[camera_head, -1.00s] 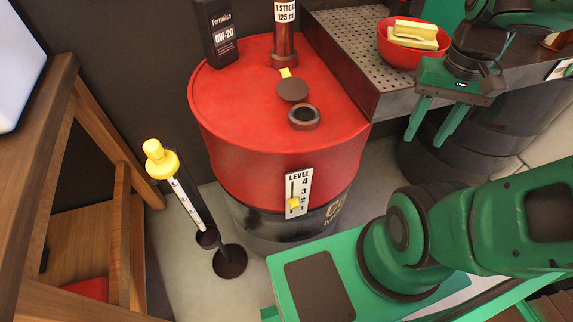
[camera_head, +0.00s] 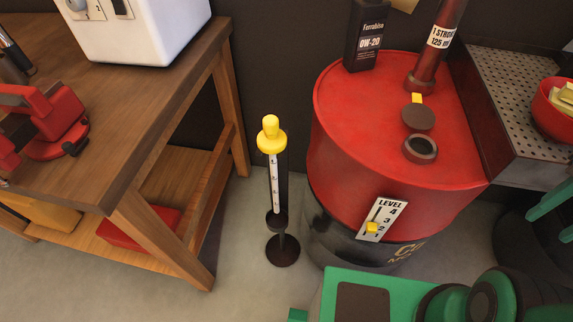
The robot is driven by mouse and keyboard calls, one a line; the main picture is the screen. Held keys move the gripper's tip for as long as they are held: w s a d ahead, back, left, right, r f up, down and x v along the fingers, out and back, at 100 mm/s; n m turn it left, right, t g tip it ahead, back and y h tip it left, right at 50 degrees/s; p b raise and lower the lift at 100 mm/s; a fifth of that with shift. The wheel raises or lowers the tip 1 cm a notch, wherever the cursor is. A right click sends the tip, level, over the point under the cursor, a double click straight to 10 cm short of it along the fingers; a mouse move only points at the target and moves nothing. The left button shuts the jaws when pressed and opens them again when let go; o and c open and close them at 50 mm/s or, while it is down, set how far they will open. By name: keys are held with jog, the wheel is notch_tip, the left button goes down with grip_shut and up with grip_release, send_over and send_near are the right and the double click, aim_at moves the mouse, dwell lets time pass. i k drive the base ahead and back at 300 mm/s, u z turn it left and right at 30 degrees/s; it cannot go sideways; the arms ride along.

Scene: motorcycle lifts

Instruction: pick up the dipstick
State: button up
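The dipstick (camera_head: 275,185) has a yellow knob on top and a white marked shaft. It stands upright in a black holder (camera_head: 282,249) with a round base on the floor, left of the red drum. My gripper (camera_head: 553,221) shows only in part at the right edge, with green fingers cut off by the frame. It is well to the right of the dipstick, beyond the drum, and nothing shows between the visible parts.
The red drum (camera_head: 350,130) carries a black oil bottle (camera_head: 367,35), a dark red cylinder and a black ring. A wooden workbench (camera_head: 150,110) stands at left. A perforated metal tray (camera_head: 508,85) and red bowl (camera_head: 550,115) are at right. Floor in front of the dipstick is clear.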

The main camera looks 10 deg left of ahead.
aim_at(271, 141)
jog(key=u, duration=0.9)
jog(key=k, duration=0.9)
jog(key=z, duration=0.25)
jog(key=i, duration=1)
